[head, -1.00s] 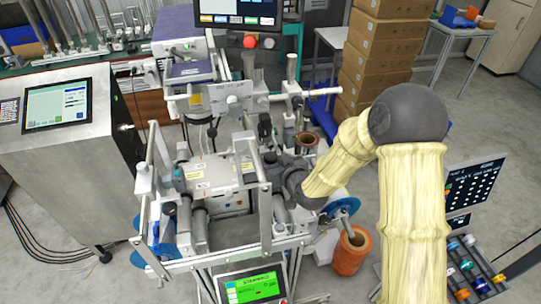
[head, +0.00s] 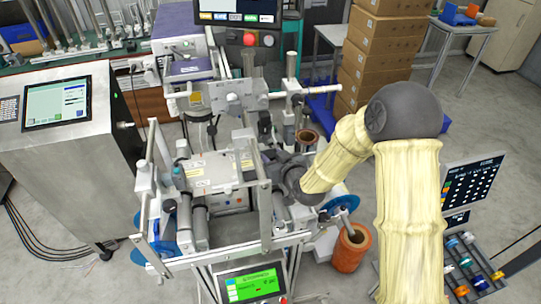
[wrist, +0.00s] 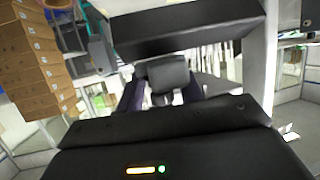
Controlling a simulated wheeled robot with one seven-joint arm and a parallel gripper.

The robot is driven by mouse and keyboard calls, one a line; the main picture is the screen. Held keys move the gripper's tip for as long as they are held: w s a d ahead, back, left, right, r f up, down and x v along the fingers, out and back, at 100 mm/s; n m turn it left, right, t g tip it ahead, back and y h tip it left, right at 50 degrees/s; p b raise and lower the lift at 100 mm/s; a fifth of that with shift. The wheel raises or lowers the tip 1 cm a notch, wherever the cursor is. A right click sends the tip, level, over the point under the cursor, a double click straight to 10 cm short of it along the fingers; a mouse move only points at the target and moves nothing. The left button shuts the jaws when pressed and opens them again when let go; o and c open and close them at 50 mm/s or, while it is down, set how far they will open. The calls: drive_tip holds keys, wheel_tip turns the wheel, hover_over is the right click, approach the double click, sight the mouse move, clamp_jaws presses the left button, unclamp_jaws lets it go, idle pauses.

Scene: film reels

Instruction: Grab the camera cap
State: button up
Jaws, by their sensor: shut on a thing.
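My gripper (head: 272,163) reaches in from the right to the upper middle of the machine, behind an upright metal bar in the head view. Its fingertips are too small and partly hidden to make out there. In the wrist view, a dark rounded block (wrist: 168,74), which looks like the camera cap, sits between the two dark fingers of my gripper (wrist: 162,95). My gripper is shut on it. I cannot tell from these views whether the cap still touches the machine.
The grey machine (head: 215,170) with bars and rollers surrounds my gripper closely. A wide black bar (wrist: 190,28) lies beyond the cap in the wrist view. An orange roll (head: 351,250) stands at the machine's right. Stacked boxes (head: 378,50) stand behind.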

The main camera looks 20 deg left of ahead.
drive_tip(key=shift+r, duration=0.1)
wheel_tip(320, 180, up, 18)
idle(0.5)
idle(0.5)
